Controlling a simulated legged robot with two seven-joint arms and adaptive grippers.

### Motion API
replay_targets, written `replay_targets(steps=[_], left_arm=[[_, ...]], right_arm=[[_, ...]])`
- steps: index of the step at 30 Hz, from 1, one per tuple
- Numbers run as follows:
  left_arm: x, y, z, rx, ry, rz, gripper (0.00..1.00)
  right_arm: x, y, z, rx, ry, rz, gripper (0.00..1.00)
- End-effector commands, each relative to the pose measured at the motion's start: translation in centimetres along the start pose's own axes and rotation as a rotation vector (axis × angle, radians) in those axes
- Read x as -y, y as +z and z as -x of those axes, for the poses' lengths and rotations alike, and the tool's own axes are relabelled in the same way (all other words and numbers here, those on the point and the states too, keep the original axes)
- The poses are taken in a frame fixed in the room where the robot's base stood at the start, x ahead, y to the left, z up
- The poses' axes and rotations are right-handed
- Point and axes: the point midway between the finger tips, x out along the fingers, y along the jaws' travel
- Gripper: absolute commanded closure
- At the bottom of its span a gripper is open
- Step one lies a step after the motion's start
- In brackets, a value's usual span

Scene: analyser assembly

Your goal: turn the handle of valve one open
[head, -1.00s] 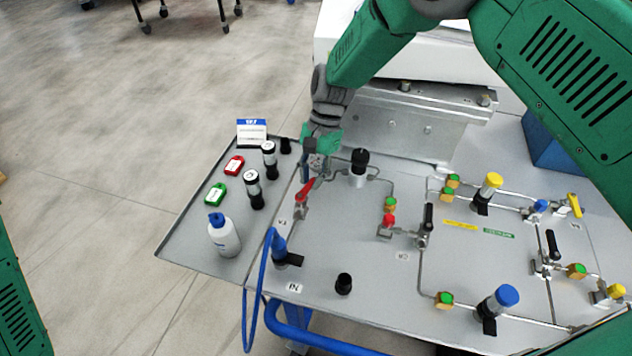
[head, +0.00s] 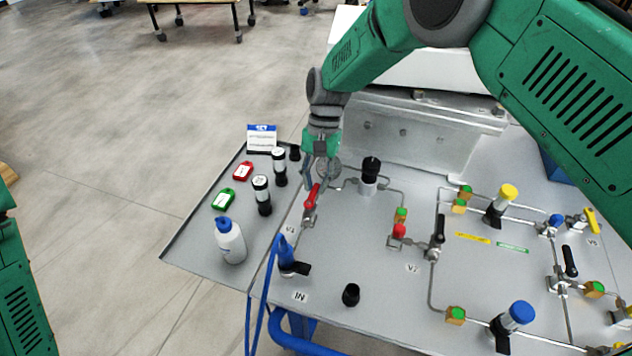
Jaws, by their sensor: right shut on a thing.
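Valve one has a red lever handle (head: 311,199) on the panel, above the label V1 (head: 290,230). The handle points up and slightly right in the head view, towards the back of the panel. My right gripper (head: 316,181) reaches down from behind and is shut on the far end of the red handle. The fingers partly hide that end. My left gripper is out of view; only green parts of my left arm show at the left edge.
A side tray (head: 185,249) holds a white bottle (head: 231,242), black vials, red and green tags and a small card (head: 262,138). A black-topped regulator (head: 370,172) stands close right of my gripper. A blue hose (head: 272,265) runs in front. More valves and pipes fill the right side.

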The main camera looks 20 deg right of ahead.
Motion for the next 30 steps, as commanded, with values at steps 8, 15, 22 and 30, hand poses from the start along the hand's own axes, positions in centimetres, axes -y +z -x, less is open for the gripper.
replay_targets(steps=[8,15,22,30], left_arm=[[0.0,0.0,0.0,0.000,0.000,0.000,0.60],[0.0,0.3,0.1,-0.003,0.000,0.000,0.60],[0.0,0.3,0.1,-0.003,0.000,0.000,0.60],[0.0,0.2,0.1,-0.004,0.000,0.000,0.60]], right_arm=[[0.1,0.1,0.0,0.001,-0.003,0.001,0.66],[0.1,0.0,0.3,0.000,-0.002,0.000,0.66],[0.2,-0.1,3.9,-0.003,-0.004,-0.001,0.66],[0.3,-0.1,9.4,-0.002,-0.003,0.000,0.66]])
